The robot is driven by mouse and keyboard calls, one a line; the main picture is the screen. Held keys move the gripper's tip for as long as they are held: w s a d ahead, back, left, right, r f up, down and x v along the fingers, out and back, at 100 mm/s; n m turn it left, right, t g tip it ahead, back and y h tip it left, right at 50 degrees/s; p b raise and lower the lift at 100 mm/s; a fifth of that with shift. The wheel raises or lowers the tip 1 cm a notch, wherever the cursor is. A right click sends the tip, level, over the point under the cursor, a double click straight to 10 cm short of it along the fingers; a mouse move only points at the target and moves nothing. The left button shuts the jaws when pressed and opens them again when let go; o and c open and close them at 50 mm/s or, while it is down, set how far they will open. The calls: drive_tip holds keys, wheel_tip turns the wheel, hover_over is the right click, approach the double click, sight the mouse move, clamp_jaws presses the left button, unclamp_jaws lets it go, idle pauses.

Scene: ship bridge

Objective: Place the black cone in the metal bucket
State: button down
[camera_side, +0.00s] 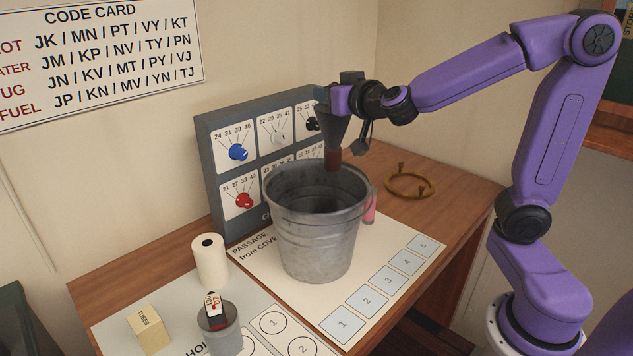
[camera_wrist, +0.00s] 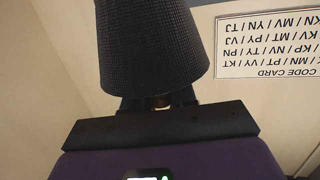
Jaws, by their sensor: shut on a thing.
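The black cone (camera_side: 333,122) hangs from my gripper (camera_side: 328,94) with its wide end up and its narrow end down. A reddish-brown piece shows at its lower end. In the wrist view the cone (camera_wrist: 150,45) is dark and finely textured, and my gripper (camera_wrist: 160,103) is shut at its wide end. The metal bucket (camera_side: 312,245) stands upright on the white sheet, below the cone. The cone's lower end appears over the bucket's far rim; its exact depth is hard to tell. The bucket's floor is mostly hidden.
A grey dial panel (camera_side: 208,150) stands behind the bucket. A brass ring (camera_side: 410,194) lies to the right, and a pink object (camera_side: 369,208) is partly hidden beside the bucket.

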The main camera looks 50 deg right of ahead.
wheel_tip(320, 180, down, 8)
drive_tip(key=w+a+n+y, duration=0.2)
drive_tip(key=w+y, duration=0.1)
wheel_tip(320, 180, up, 11)
drive_tip(key=m+h, duration=0.2)
drive_tip(key=h, duration=0.1)
hover_over(316, 223)
drive_tip(key=w+d, duration=0.3)
drive_tip(key=d, duration=0.2)
wheel_tip(316, 223, down, 17)
drive_tip(key=shift+f, duration=0.55)
drive_tip(key=c, duration=0.9)
unclamp_jaws()
drive_tip(key=shift+d+r, duration=0.1)
